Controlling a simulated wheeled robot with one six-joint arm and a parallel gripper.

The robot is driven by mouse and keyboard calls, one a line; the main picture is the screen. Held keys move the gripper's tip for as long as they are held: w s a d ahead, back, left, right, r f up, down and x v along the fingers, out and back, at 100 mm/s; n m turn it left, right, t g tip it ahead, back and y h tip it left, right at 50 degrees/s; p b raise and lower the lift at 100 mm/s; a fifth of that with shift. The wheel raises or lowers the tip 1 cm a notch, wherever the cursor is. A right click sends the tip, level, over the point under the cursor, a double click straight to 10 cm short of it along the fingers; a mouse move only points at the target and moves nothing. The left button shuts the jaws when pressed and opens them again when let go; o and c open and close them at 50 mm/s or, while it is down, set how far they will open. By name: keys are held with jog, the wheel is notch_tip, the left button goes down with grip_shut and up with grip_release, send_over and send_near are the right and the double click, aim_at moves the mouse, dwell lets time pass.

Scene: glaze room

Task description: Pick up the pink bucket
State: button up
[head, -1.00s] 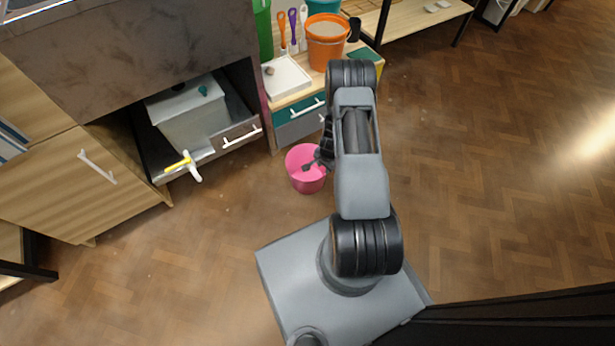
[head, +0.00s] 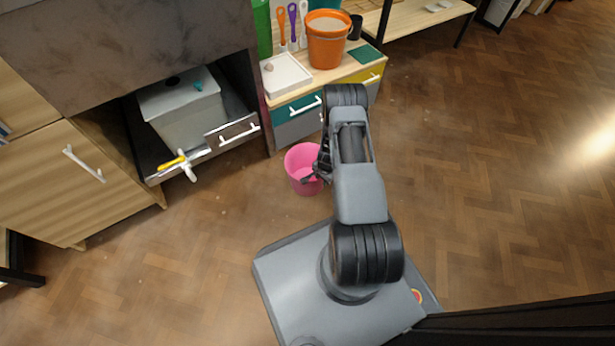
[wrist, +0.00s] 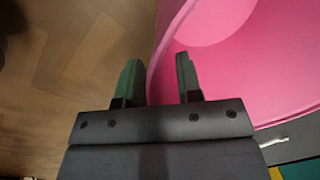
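The pink bucket (head: 302,165) stands upright on the wooden floor in the head view, left of my arm and in front of the drawer cabinet. My gripper (head: 312,177) is at the bucket's right side, partly hidden by my arm. In the wrist view, the bucket (wrist: 225,70) fills the upper right. My gripper (wrist: 160,80) is open there, with its two dark green fingers apart. The bucket's rim edge appears between them, the left finger over the floor side and the right finger over the bucket's inside. Neither finger is clearly touching the wall.
A drawer cabinet (head: 297,127) stands just behind the bucket, carrying an orange bucket (head: 327,42) and a white tray (head: 286,76). A grey bin (head: 185,112) sits in an open bay at left. The floor at right is clear.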

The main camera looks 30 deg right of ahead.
jog(key=shift+f, duration=0.15)
grip_shut()
jog(key=shift+w, duration=0.1)
dwell(1.3)
